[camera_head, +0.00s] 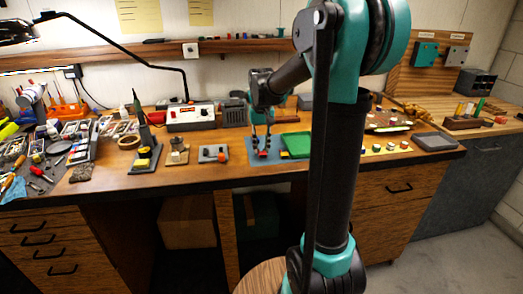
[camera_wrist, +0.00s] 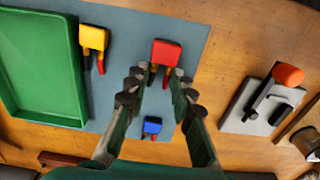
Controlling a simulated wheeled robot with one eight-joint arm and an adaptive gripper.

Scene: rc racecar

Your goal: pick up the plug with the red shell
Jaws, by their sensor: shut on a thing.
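The plug with the red shell (camera_wrist: 166,52) is at the upper middle of the wrist view, with dark leads pointing toward my gripper (camera_wrist: 158,75). The fingertips are closed in on both sides of its lower end, over the blue-grey mat (camera_wrist: 190,20). In the head view my gripper (camera_head: 262,150) points down at the mat (camera_head: 254,160), and a bit of red shows between the fingers. I cannot tell whether the plug is clear of the mat. A yellow plug (camera_wrist: 94,38) lies to the left and a blue plug (camera_wrist: 152,126) lies nearer, below the fingertips.
A green tray (camera_wrist: 72,112) lies left of the plugs on the mat; it also shows in the head view (camera_head: 297,139). A grey plate with an orange-red knob (camera_wrist: 288,75) stands at the right. A power supply (camera_head: 190,117) and clutter line the bench's back and left.

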